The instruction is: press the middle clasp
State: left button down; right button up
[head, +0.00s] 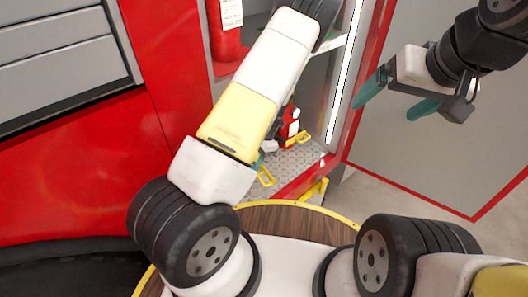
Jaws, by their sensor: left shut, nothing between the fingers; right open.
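A red pump-like device (289,125) with black and white parts stands inside a compartment of a red vehicle, partly hidden by my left arm. One yellow clasp-like piece (302,138) shows at its right and another yellow piece (266,176) lower left, near the compartment's front edge. I cannot tell which is the middle clasp. My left gripper (260,159) is mostly hidden behind my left arm; a bit of teal finger shows close to the device, shut and empty. Contact cannot be told. My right gripper (398,97) is open and empty at the upper right, before a grey door panel.
The compartment floor (308,157) is metal tread plate with a red front edge. A red cylinder (228,45) with a label stands at its back left. A red-edged grey door (440,165) stands open at right. Grey shutters (65,50) are at upper left.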

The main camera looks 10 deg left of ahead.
pick_arm(q)
jog(key=x, duration=1)
jog(key=shift+w+d+r, duration=0.2)
jog(key=shift+w+d, duration=0.25)
jog(key=shift+d, duration=0.05)
jog(key=shift+w+d+r, duration=0.2)
jog(key=shift+w+d, duration=0.25)
jog(key=shift+w+d+r, duration=0.15)
jog(key=shift+w+d, duration=0.3)
jog(key=shift+d, duration=0.05)
jog(key=shift+d, duration=0.1)
